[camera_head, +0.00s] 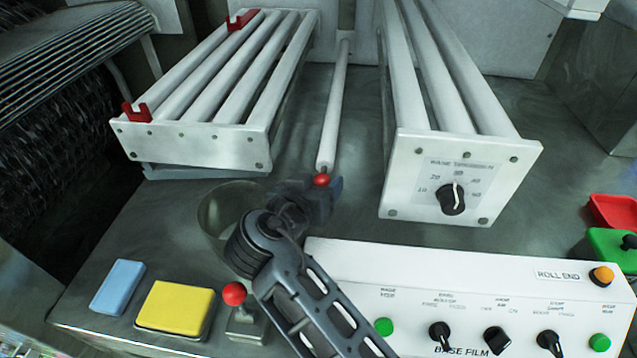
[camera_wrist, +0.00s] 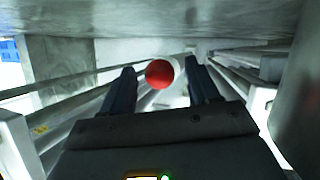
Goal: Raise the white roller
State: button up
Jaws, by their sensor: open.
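The white roller (camera_head: 334,115) lies low between the two roller frames in the head view, with a red ball (camera_head: 321,180) at its near end. My gripper (camera_head: 322,190) is at that near end in the head view. In the wrist view the red ball (camera_wrist: 159,73) shows between the two open fingers of my gripper (camera_wrist: 160,82), apart from the right finger and close to the left one. Whether a finger touches the ball cannot be told. The roller behind the ball is mostly hidden in the wrist view.
The left roller frame (camera_head: 190,145) has red brackets (camera_head: 137,112). The right frame (camera_head: 460,185) carries a dial. A control panel (camera_head: 470,275) stands in front on the right. A red-knobbed lever (camera_head: 233,293), a yellow pad (camera_head: 175,307) and a blue pad (camera_head: 117,287) lie front left.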

grip_shut()
dwell(0.4)
